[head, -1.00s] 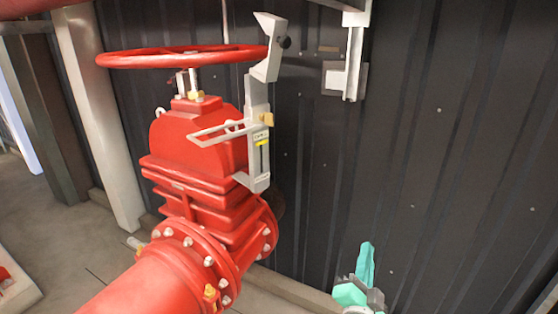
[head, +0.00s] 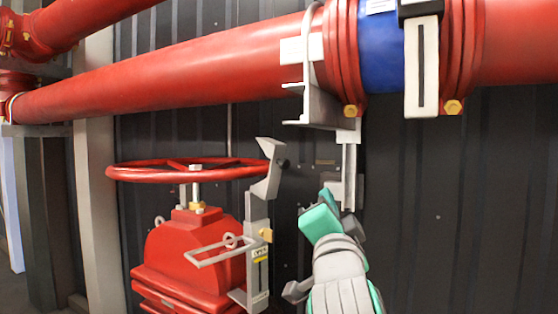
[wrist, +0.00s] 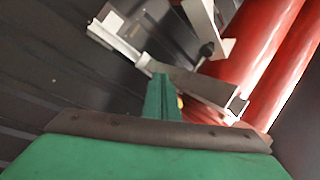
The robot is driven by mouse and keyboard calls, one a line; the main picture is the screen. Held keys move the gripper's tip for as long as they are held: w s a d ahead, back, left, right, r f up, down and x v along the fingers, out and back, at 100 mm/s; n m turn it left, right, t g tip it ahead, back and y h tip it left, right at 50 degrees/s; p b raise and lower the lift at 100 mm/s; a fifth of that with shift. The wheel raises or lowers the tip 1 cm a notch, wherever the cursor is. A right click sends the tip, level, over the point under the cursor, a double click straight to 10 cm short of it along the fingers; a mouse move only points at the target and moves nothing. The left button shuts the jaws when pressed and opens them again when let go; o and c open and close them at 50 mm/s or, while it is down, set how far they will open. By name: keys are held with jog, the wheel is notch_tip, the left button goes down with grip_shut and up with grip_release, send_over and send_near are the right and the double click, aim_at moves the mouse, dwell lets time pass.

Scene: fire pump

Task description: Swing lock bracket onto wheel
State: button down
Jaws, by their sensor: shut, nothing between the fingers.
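In the head view the red handwheel (head: 135,174) lies level above the red valve body (head: 195,245). The grey lock bracket (head: 257,215) stands upright at the valve's right side. Its angled upper arm (head: 268,180), with a dark knob, is beside the wheel's right rim; I cannot tell whether they touch. My teal gripper (head: 326,200) is shut and empty, right of the bracket and apart from it. In the wrist view my green gripper finger (wrist: 161,97) points toward grey metal parts; I cannot tell surely which of them belong to the lock bracket.
A large red pipe (head: 200,72) with a blue section (head: 385,45) crosses above. A grey pipe support (head: 318,105) and wall post (head: 349,165) stand close behind my gripper. The dark ribbed wall (head: 450,200) is behind. Space at the lower right looks clear.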

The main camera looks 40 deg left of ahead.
jog(key=r, duration=0.1)
jog(key=s+r, duration=0.2)
jog(key=shift+a+r, duration=0.3)
jog(key=shift+r, duration=0.05)
jog(key=shift+a, duration=0.1)
